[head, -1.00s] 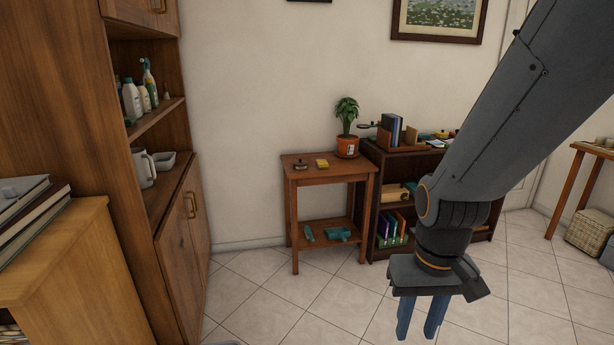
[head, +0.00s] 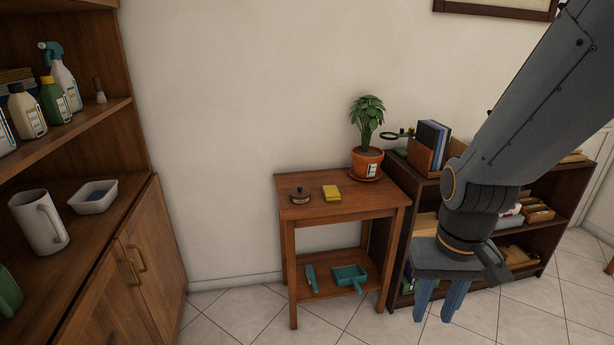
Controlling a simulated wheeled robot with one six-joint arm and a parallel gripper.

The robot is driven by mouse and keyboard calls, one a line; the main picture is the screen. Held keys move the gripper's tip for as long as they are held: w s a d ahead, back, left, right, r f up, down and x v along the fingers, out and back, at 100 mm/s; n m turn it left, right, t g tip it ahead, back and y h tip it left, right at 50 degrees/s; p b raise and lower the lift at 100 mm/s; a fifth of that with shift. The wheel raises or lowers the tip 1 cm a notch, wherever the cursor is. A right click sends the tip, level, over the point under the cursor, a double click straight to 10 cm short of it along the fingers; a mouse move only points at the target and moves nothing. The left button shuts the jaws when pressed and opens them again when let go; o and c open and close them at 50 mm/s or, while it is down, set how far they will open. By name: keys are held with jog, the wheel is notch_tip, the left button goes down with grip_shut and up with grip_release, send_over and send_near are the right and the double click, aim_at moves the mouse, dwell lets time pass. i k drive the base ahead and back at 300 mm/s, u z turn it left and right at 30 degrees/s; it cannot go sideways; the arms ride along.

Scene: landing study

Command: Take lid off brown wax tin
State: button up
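A small dark brown round tin (head: 300,195) stands on the top of a small wooden side table (head: 340,208), near its left end. A knob-like shape shows on its top, so a lid seems to be on it; fine detail is too small to tell. My gripper (head: 441,303) hangs at the right, fingers pointing down, well away from the tin and nearer to me. Its two blue fingers are apart with nothing between them.
A yellow sponge-like block (head: 332,193) lies right of the tin. A potted plant (head: 367,140) stands at the table's back right. A dustpan (head: 350,276) and brush (head: 311,279) lie on the lower shelf. A cabinet (head: 130,255) stands left, a bookcase (head: 545,215) right. Tiled floor before the table is clear.

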aim_at(298, 193)
jog(key=z, duration=0.05)
jog(key=i, duration=2)
